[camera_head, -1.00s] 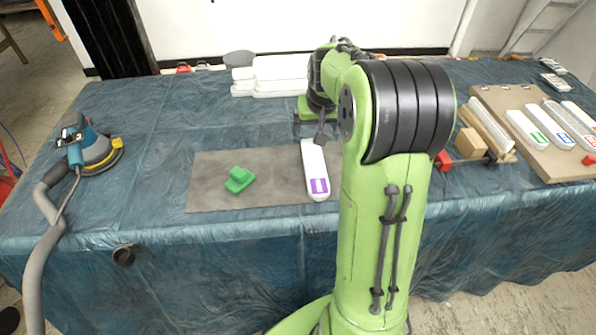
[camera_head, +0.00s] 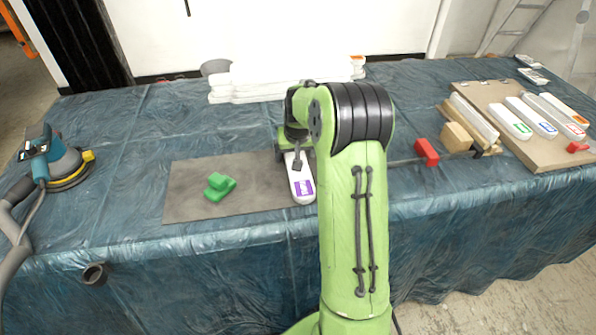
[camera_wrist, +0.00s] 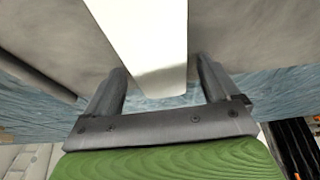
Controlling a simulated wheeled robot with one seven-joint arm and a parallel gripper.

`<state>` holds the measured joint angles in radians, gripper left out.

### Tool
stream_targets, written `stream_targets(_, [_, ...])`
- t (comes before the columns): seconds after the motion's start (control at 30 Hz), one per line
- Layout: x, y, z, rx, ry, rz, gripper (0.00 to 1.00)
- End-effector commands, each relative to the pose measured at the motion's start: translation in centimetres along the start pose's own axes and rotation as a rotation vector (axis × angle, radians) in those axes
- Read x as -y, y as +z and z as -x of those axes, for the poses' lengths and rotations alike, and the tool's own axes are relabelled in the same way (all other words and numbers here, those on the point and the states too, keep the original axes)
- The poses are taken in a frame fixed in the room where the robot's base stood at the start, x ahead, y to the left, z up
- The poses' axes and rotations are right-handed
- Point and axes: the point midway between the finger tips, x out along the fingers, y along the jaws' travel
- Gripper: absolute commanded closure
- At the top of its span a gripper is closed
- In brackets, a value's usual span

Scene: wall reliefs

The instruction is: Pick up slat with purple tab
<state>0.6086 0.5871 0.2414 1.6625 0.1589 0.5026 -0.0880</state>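The white slat with the purple tab (camera_head: 301,187) lies on the grey mat (camera_head: 190,193) in the head view. Its far part is hidden behind my arm and wrist. In the wrist view a white slat (camera_wrist: 148,50) reaches in from the top, its rounded end lying between my two fingers; its tab does not show there. My gripper (camera_wrist: 162,75) is open, with a visible gap between each finger and the slat. In the head view the fingers are hidden or too small to make out.
A green block (camera_head: 219,186) lies on the mat, left of the slat. White slats (camera_head: 285,80) are stacked at the back. A board (camera_head: 545,150) with coloured-tab slats is at the right, near a red block (camera_head: 426,152) and wooden block (camera_head: 457,137). A sander (camera_head: 60,165) is at left.

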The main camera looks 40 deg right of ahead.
Motion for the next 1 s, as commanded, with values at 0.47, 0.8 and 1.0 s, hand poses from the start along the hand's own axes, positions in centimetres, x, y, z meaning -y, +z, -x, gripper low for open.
stream_targets(0.47, [0.0, 0.0, 0.1, 0.000, 0.000, 0.000, 0.73])
stream_targets(0.8, [0.0, -1.7, 4.0, -0.005, 0.001, 0.000, 0.74])
stream_targets(1.0, [0.0, -3.5, 8.3, -0.003, 0.001, 0.001, 0.74])
